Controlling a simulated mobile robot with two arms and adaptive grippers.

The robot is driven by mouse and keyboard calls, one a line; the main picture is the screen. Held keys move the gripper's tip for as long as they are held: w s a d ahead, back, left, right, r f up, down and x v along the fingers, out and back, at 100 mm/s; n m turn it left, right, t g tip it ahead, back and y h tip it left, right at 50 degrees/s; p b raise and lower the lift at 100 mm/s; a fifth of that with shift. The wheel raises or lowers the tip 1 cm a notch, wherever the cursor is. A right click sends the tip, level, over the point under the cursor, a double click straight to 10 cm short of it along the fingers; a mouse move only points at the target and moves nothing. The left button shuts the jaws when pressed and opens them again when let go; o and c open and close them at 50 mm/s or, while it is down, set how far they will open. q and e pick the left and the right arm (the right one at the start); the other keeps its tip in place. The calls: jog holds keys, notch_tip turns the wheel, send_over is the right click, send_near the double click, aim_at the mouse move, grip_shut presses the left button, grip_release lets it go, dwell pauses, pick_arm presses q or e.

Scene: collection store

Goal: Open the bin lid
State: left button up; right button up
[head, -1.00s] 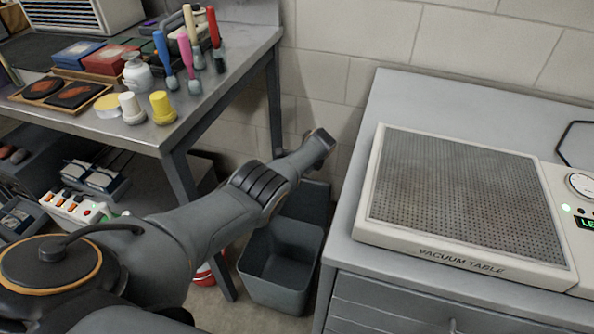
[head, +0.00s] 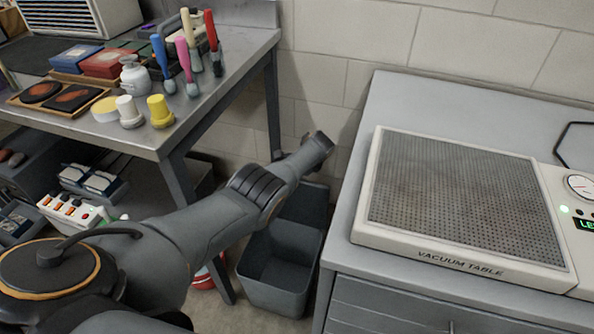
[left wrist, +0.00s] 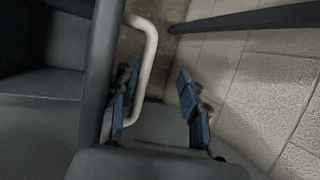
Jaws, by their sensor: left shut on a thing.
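The grey bin (head: 272,292) stands on the floor between the workbench and the grey cabinet. Its inside shows from above. A grey panel that looks like its lid (head: 308,207) stands raised at the back, partly behind my arm. My left arm reaches over the bin, and its gripper is hidden behind the wrist in the head view. In the left wrist view, the blue-padded fingers of my left gripper (left wrist: 160,102) are at a pale U-shaped handle (left wrist: 151,50) on a dark edge. The gripper is shut on the handle; the exact contact is hard to see.
A cabinet (head: 345,270) bearing a vacuum table (head: 455,200) stands close on the right. A workbench (head: 225,85) with brushes and jars is on the left, its leg beside the bin. The block wall (head: 340,40) is close behind.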

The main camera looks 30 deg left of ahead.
pick_arm(q)
jog(key=shift+s+d+f, duration=0.1)
jog(key=shift+d+f, duration=0.05)
jog(key=shift+f, duration=0.25)
jog(key=v, duration=1.1)
jog(key=shift+w+r, duration=0.25)
jog(key=shift+w, duration=0.15)
jog(key=shift+s+d+r, duration=0.1)
jog(key=shift+s+r, duration=0.25)
jog(key=shift+r, duration=0.25)
